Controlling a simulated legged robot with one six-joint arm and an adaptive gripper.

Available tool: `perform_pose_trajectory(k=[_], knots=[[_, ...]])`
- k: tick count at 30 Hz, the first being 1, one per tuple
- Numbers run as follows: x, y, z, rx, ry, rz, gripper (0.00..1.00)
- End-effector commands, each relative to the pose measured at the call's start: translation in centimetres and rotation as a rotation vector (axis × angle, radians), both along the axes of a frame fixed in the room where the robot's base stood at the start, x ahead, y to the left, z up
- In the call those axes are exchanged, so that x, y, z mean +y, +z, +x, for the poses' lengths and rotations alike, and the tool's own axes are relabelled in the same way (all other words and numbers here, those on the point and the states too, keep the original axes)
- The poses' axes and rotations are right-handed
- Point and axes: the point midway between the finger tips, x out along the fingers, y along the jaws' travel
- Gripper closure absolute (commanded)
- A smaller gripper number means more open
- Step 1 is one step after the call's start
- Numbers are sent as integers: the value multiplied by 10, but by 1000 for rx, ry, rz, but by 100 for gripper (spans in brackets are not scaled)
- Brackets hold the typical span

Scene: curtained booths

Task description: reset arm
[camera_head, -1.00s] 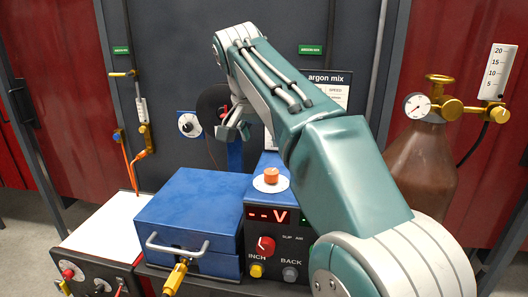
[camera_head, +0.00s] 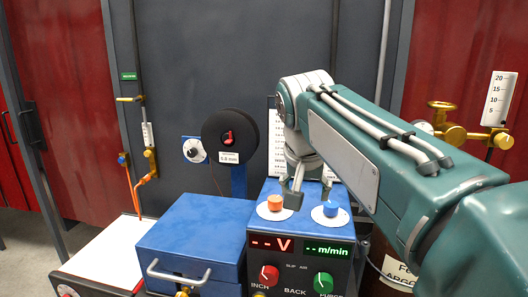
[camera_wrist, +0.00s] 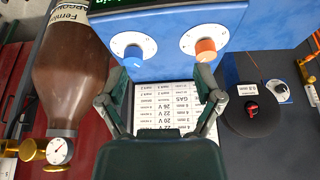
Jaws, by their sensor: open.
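My gripper (camera_head: 298,183) hangs above the blue machine's top (camera_head: 262,187) in the head view, between the orange knob (camera_head: 275,203) and the blue knob (camera_head: 330,209). In the wrist view my gripper (camera_wrist: 160,80) is open, with its two fingers apart and nothing between them. Beyond the fingers are the blue knob (camera_wrist: 133,56) at left, the orange knob (camera_wrist: 205,48) at right and a printed chart (camera_wrist: 160,112). No contact with a knob is visible.
A blue box with a handle (camera_head: 190,235) stands left of the machine. A black wire spool (camera_head: 230,137) is behind it. A brown gas cylinder (camera_wrist: 75,70) with brass valve fittings (camera_head: 445,125) stands at right, partly hidden by my arm in the head view.

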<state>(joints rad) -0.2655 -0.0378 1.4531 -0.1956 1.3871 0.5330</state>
Motion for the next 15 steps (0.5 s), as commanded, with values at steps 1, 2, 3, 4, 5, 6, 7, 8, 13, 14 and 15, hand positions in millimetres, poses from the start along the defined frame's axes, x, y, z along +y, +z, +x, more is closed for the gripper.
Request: perform_pose_trajectory(k=[1,2,3,4,5,6,7,8,13,14,15], knots=[[-8,-4,-11,-3,14,1,16],[-12,-8,-17,-4,24,1,16],[-16,-13,-25,-7,37,2,16],[-20,-16,-31,-8,48,2,16],[-23,-20,-36,-10,57,3,16],[-28,-26,-44,-13,70,2,16],[-31,-30,-51,-15,80,3,16],[-34,-34,-57,-18,90,4,16],[-50,-63,-92,-32,139,4,16],[-52,-69,-98,-36,147,4,16],[-55,-76,-107,-40,158,3,16]])
